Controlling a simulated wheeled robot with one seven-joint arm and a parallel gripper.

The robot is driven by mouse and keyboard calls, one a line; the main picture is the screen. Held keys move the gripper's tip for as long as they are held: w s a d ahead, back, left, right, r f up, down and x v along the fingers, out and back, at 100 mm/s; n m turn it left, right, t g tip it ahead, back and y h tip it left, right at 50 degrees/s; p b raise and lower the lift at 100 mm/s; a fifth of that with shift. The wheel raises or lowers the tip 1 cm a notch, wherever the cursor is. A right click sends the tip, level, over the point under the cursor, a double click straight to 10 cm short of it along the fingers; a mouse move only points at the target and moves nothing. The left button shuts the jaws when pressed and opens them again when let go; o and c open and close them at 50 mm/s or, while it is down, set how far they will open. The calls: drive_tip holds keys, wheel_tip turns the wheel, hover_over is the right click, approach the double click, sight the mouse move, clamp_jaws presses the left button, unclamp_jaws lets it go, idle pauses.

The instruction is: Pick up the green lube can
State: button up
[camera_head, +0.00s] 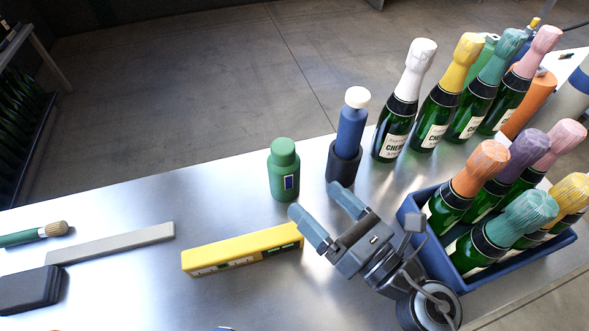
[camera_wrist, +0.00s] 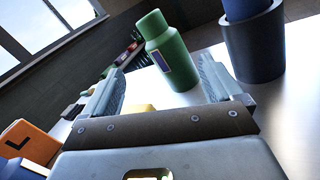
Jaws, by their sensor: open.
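The green lube can (camera_head: 284,172) stands upright on the metal table, with a shoulder, a cap and a small dark blue label. It also shows in the wrist view (camera_wrist: 170,56), ahead of my fingers and toward the right one. My gripper (camera_head: 322,210) is open and empty, to the right of the can and on the near side of it. Neither finger touches the can. In the wrist view my two fingers (camera_wrist: 160,88) stand wide apart, with the can's base beyond the gap between them.
A dark cup (camera_head: 343,163) holding a blue, white-topped tool stands just right of the can. A yellow level (camera_head: 242,249) lies in front of it. Foiled bottles (camera_head: 397,125) stand at the back right. A blue crate (camera_head: 412,206) of bottles is at the right.

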sight(296, 175)
drive_tip(key=w+a+n, duration=0.1)
drive_tip(key=w+n, duration=0.2)
drive_tip(key=w+a+n+g, duration=0.1)
drive_tip(key=shift+w+a+n, duration=0.3)
drive_tip(key=shift+w+n, duration=0.05)
drive_tip(key=shift+n, duration=0.05)
drive_tip(key=p+x, duration=0.1)
drive_tip(key=x, duration=0.6)
drive_tip(key=shift+a, duration=0.2)
drive_tip(key=c, duration=1.4)
